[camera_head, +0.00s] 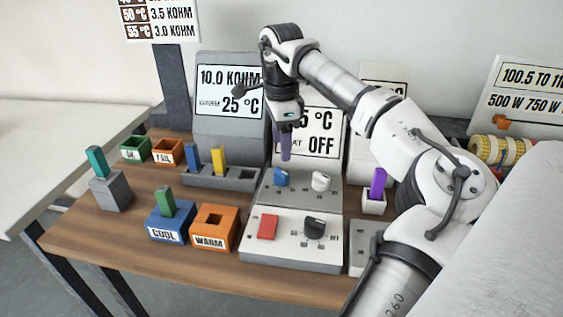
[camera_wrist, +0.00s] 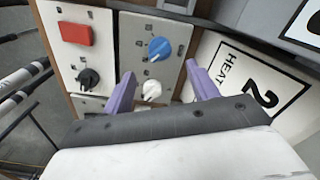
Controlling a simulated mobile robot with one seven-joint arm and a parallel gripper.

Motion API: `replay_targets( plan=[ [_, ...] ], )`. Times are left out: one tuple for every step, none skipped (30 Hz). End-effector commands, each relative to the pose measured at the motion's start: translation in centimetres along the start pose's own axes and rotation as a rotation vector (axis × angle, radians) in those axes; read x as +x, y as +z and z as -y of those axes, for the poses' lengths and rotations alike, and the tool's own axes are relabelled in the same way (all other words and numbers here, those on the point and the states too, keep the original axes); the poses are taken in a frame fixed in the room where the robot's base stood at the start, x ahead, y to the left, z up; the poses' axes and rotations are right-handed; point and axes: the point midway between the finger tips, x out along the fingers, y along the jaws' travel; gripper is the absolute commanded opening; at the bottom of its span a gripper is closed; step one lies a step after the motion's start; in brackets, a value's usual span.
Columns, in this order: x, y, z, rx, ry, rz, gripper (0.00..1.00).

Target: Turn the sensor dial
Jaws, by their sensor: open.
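I cannot tell which dial is the sensor dial, as the small panel labels are unreadable. A blue dial (camera_head: 281,177) and a white dial (camera_head: 321,181) sit on the sloped grey panel (camera_head: 300,200). A black dial (camera_head: 314,228) sits on the white panel in front, beside a red switch (camera_head: 267,226). My gripper (camera_head: 285,157) hangs above the blue dial with purple fingers pointing down. In the wrist view my gripper (camera_wrist: 160,76) is open and empty; the blue dial (camera_wrist: 159,48) and white dial (camera_wrist: 151,91) show between and beyond its fingertips.
Behind stand a "10.0 KOHM 25 °C" display (camera_head: 229,92) and a display with "OFF" (camera_head: 318,145), partly hidden by my arm. Left are blue "COOL" (camera_head: 165,230) and orange "WARM" (camera_head: 207,241) boxes and a rack (camera_head: 240,178) with blocks. A purple block (camera_head: 378,183) stands right.

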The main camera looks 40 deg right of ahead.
Motion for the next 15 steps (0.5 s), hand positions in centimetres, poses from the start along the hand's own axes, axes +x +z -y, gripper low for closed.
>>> replay_targets(
  plan=[
    [-1.1, 0.0, 0.1, 0.000, -0.003, -0.001, 0.59],
    [-1.7, 0.0, 0.1, 0.000, -0.003, 0.000, 0.59],
    [-2.4, 0.0, 0.0, 0.000, -0.002, 0.000, 0.59],
    [-2.9, 0.0, 0.0, 0.000, -0.003, 0.000, 0.59],
    [-3.4, 0.0, 0.1, 0.001, -0.003, -0.001, 0.59],
    [-3.9, 0.0, 0.1, 0.001, -0.001, -0.001, 0.59],
    [-4.2, 0.0, 0.1, 0.000, -0.001, -0.001, 0.59],
    [-4.5, 0.0, 0.1, 0.000, -0.001, -0.001, 0.59],
    [-4.8, 0.0, 0.1, 0.000, -0.002, 0.000, 0.59],
    [-5.0, 0.0, 0.1, -0.001, -0.002, 0.000, 0.59],
    [-5.1, 0.0, 0.0, -0.001, -0.001, 0.000, 0.59],
    [-5.2, 0.0, 0.0, -0.001, -0.001, 0.000, 0.59],
    [-5.3, 0.0, 0.0, -0.001, -0.001, 0.000, 0.59],
    [-5.3, 0.0, 0.0, -0.001, 0.000, 0.001, 0.59],
    [-5.3, 0.0, 0.0, -0.001, 0.000, 0.001, 0.59]
  ],
)
